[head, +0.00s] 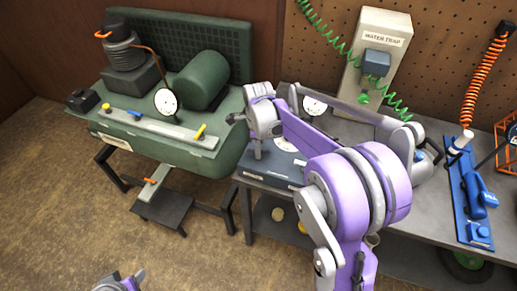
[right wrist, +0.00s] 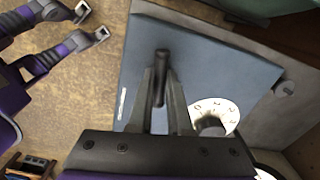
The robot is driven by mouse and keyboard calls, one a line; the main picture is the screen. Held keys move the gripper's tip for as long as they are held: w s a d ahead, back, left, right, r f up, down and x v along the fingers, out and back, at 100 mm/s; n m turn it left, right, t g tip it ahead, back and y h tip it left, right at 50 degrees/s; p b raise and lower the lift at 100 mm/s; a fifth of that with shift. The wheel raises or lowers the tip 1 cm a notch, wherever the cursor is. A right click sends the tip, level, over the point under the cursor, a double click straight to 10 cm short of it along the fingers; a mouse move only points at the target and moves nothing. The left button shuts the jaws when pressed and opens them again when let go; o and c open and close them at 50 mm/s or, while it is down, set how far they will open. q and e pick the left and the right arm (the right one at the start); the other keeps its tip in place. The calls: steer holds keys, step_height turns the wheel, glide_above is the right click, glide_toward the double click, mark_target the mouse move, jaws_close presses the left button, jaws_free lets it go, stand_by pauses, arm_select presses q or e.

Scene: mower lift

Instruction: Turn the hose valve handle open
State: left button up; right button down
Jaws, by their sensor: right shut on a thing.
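My right gripper (right wrist: 161,92) is shut on a dark upright handle (right wrist: 162,56) above a blue-grey panel in the right wrist view. A white numbered dial (right wrist: 213,112) lies just right of the fingers. In the head view my right arm reaches over the blue-grey box (head: 268,170), and its fingers are largely hidden. Small handles sit on the green compressor's front strip: one yellow (head: 199,132), one blue (head: 135,113). An orange handle (head: 150,181) is lower down. I cannot tell which is the hose valve handle. My left gripper (right wrist: 91,23) is open and empty.
The green compressor (head: 205,80) stands on the left.

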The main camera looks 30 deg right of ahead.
arm_select(q)
steer(key=shift+f, duration=0.15)
arm_select(e)
steer(key=shift+n, duration=0.4)
steer(key=n+b, duration=0.1)
steer(key=n, duration=0.1)
steer(key=shift+n, duration=0.4)
steer(key=n, duration=0.5)
steer(key=shift+n+b, duration=0.3)
steer(key=shift+b, duration=0.1)
steer(key=n, duration=0.4)
arm_select(q)
steer(key=shift+s+f+b, duration=0.25)
steer(key=shift+s+f, duration=0.05)
steer(key=shift+f, duration=0.55)
steer(key=shift+s+f+b, duration=0.2)
steer(key=shift+s+f, duration=0.1)
steer(key=shift+f, duration=0.5)
arm_select(e)
steer(key=shift+n, duration=2.2)
steer(key=shift+n, duration=0.3)
steer(key=c, duration=0.9)
jaws_free()
